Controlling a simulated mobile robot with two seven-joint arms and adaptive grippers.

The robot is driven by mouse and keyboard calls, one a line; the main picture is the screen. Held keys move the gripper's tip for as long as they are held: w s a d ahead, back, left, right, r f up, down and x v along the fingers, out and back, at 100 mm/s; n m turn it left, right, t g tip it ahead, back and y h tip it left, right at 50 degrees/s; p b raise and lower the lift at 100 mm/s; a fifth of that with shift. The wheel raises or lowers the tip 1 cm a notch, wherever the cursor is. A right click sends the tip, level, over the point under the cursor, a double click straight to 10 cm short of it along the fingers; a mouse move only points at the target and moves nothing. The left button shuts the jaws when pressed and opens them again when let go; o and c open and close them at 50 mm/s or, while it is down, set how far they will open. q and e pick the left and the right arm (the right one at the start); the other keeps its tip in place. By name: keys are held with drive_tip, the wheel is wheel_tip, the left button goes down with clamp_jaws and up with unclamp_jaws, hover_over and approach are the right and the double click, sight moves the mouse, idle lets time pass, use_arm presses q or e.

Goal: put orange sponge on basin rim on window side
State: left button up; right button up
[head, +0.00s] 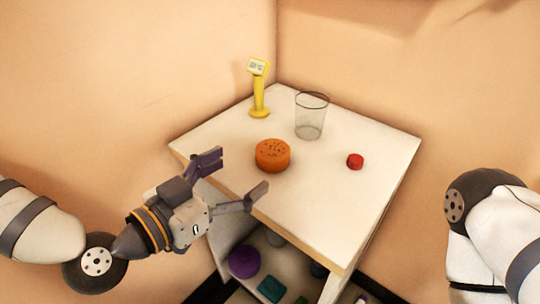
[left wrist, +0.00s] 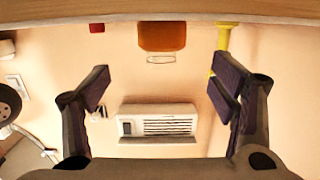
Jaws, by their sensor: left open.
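The orange sponge (head: 273,156), a short round block with dark pores, sits on the white top of a shelf unit (head: 310,205), near its front left edge. My left gripper (head: 238,173) is open and empty, just in front of the sponge and apart from it, its fingers pointing towards it. In the left wrist view, which looks upside down, the sponge (left wrist: 162,36) is at the top centre, beyond and between the open fingers (left wrist: 162,88). No basin or window shows. My right arm is at the right edge of the head view; its gripper is out of frame.
A clear glass (head: 310,117) stands behind the sponge, a yellow stand (head: 259,95) behind left, and a small red piece (head: 355,161) to the right. A purple ball (head: 244,262) and a teal block (head: 271,289) lie on the lower shelf. Walls close in behind.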

sight(273, 147)
use_arm(q)
drive_tip(key=x, duration=1)
drive_tip(key=shift+w+d+f+b, duration=0.1)
drive_tip(key=shift+w+f+b, duration=0.15)
drive_tip(key=shift+w+b, duration=0.15)
drive_tip(key=c, duration=1)
